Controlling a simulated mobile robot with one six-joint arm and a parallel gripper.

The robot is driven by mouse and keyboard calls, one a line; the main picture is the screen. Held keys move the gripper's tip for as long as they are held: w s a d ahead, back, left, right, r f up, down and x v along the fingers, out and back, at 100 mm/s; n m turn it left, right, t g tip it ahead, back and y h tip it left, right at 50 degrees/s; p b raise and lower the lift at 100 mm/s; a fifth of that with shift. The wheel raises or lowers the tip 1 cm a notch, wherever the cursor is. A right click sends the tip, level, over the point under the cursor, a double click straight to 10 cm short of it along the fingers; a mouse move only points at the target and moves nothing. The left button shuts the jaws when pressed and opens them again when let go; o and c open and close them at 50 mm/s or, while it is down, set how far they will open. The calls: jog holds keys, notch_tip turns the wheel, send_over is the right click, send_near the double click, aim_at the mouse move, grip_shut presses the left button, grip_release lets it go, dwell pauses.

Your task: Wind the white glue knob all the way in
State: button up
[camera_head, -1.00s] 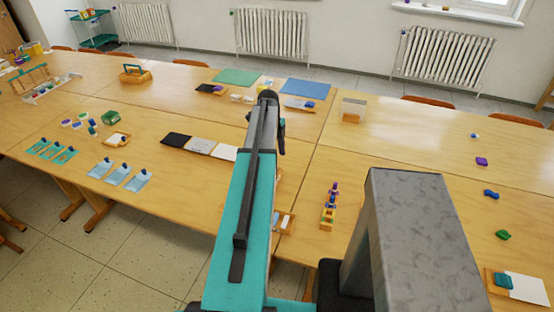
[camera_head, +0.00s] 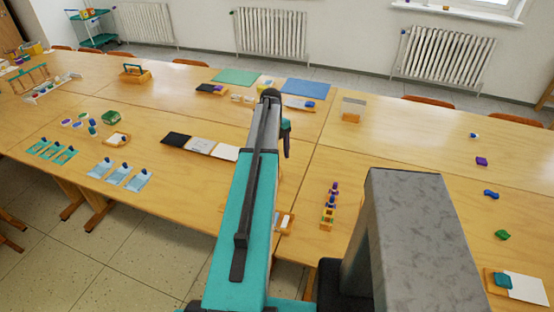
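My arm reaches forward over the tables in the head view, and my gripper (camera_head: 286,140) shows only as a dark, narrow piece at its far end. It points down over the wooden table and is seen from behind, so its opening and anything between the fingers are hidden. I cannot make out a white glue knob for certain. A small wooden tray (camera_head: 291,230) with a white piece (camera_head: 286,220) lies at the front table edge, just right of my arm and partly covered by it. My gripper appears well beyond that tray and apart from it.
A wooden stand with coloured pieces (camera_head: 329,206) is right of my arm. Black, grey and white sheets (camera_head: 200,145) lie left. A green mat (camera_head: 237,76) and blue mat (camera_head: 305,88) lie behind. The right table (camera_head: 400,135) has clear room among scattered small items.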

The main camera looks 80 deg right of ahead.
jog(key=shift+w+d, duration=0.25)
jog(key=shift+w, duration=1)
dwell(1.0)
grip_shut()
dwell(0.4)
dwell(1.3)
grip_release()
dwell(0.5)
jog(key=shift+r, duration=0.1)
jog(key=shift+r+p, duration=1.6)
jog(key=shift+r, duration=1.3)
